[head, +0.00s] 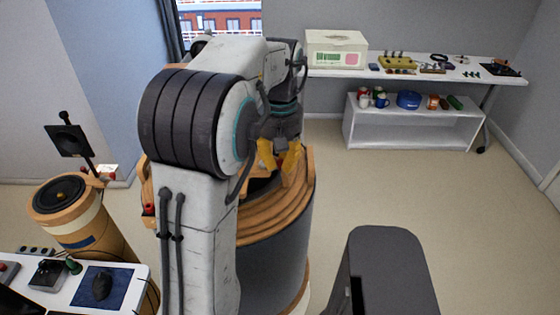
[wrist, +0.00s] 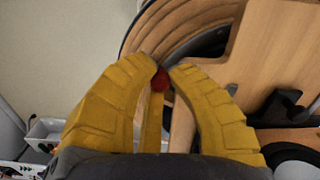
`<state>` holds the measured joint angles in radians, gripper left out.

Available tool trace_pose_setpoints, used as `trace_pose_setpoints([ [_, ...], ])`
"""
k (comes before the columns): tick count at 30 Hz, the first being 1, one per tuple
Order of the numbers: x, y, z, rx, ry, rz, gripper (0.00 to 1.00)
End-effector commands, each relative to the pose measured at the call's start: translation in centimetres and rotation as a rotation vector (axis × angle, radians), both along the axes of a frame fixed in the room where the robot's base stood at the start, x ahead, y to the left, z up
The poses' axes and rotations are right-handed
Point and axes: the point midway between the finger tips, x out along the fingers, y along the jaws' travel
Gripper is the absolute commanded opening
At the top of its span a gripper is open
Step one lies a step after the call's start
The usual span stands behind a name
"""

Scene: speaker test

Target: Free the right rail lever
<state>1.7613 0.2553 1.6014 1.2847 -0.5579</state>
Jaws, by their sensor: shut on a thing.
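In the wrist view, the yellow fingers of my gripper (wrist: 160,75) close together around a small red knob (wrist: 160,84). A thin yellowish shaft below the knob shows between the fingers. It appears to be the rail lever, on the edge of a large wooden-topped drum (wrist: 255,60). In the head view, my gripper (head: 280,160) points down at the right part of the drum's stepped wooden rim (head: 299,205). Another red knob (head: 148,209) shows at the drum's left side, partly beside my arm.
A speaker-like wooden drum (head: 80,215) stands at the left. A white desk (head: 130,280) with a mouse is at the lower left. A dark grey rounded object (head: 385,260) is at the lower right.

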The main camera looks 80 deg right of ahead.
Motion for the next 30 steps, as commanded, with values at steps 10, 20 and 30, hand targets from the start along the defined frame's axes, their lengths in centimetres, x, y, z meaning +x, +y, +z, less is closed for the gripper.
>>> trace_pose_setpoints([
  [10,0.0,0.0,-0.1,0.004,-0.001,-0.001,0.31],
  [20,0.0,0.0,0.0,0.001,0.000,-0.001,0.42],
  [30,0.0,-0.1,2.5,-0.004,0.001,-0.001,0.42],
])
